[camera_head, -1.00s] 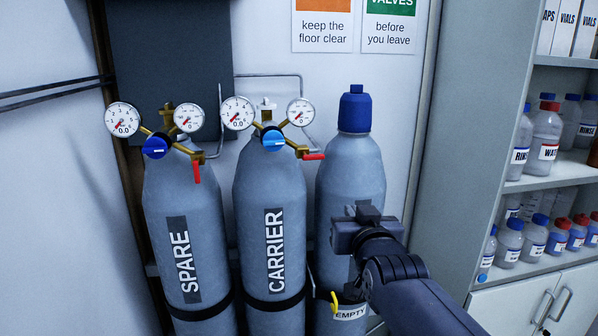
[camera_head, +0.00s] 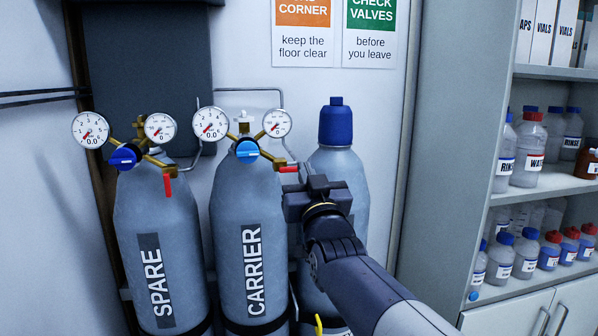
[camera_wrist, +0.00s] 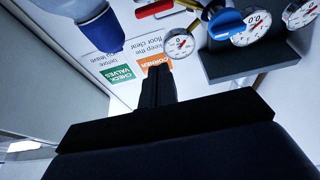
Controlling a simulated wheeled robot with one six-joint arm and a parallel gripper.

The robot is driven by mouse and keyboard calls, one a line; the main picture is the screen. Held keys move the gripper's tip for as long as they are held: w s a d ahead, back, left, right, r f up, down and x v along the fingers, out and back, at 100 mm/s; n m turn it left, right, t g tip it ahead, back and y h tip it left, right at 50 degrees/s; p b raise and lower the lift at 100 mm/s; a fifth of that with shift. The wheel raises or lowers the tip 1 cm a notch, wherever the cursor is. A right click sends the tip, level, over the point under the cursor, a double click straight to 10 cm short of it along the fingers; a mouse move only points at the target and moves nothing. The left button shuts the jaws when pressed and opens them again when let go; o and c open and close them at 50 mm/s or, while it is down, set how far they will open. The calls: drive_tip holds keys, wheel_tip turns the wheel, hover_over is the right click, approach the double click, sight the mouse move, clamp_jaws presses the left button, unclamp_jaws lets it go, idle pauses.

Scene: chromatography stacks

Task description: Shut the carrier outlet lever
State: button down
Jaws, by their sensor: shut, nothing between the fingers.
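The carrier cylinder (camera_head: 246,215) stands in the middle of a row of three. Its regulator has two gauges, a blue knob (camera_head: 247,150) and a red outlet lever (camera_head: 290,168) that sticks out to the right, roughly level. My gripper (camera_head: 307,172) is shut and empty, with its tip just right of the lever's end. I cannot tell whether they touch. In the wrist view the red lever (camera_wrist: 154,9) shows at the top edge, beyond the shut fingers (camera_wrist: 157,75), and the blue knob (camera_wrist: 227,23) is to its right.
The spare cylinder (camera_head: 158,245) stands left, its red lever (camera_head: 167,185) hanging down. A blue-capped cylinder (camera_head: 337,122) stands right, partly hidden behind my gripper and arm. Shelves of bottles (camera_head: 530,150) are at the right. Wall signs (camera_head: 307,35) hang above.

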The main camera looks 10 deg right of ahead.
wheel_tip(320, 180, up, 3)
drive_tip(key=p, duration=0.3)
hover_over(291, 170)
drive_tip(key=s, duration=0.2)
drive_tip(key=shift+w+d+f, duration=0.1)
drive_tip(key=shift+d+f, duration=0.15)
drive_tip(key=shift+f, duration=0.8)
drive_tip(key=shift+w+d+f, duration=0.1)
drive_tip(key=shift+d+f, duration=0.1)
drive_tip(key=shift+f, duration=0.8)
drive_tip(key=shift+f, duration=0.1)
